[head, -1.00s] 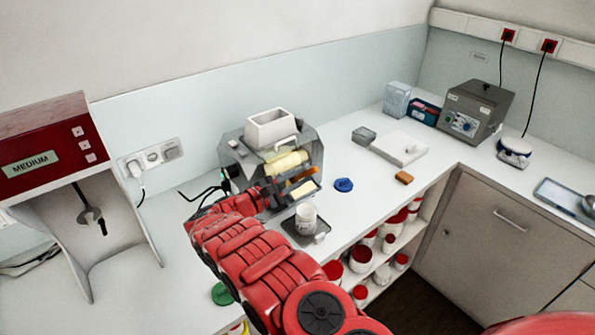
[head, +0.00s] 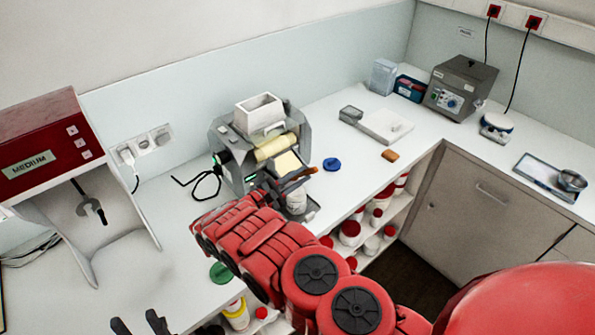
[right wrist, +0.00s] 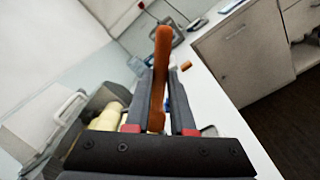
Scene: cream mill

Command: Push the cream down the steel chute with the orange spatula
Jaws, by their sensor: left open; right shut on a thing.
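The grey mill (head: 233,170) stands against the back wall with a white hopper (head: 258,114) on top and a pale roller (head: 275,148) across its front. Pale yellow cream (head: 287,163) shows on the chute below the roller; the chute's steel is mostly hidden. My right gripper (head: 279,189) is shut on the orange spatula (head: 299,175), just in front of the chute. The spatula stands up between the fingers in the right wrist view (right wrist: 160,75). My left gripper (head: 140,324) is open and empty at the bottom left.
A blue lid (head: 332,164) and an orange-brown block (head: 390,155) lie on the counter right of the mill. A red mixer (head: 50,150) stands at the left. Black cable lies left of the mill. Counter between mixer and mill is mostly clear.

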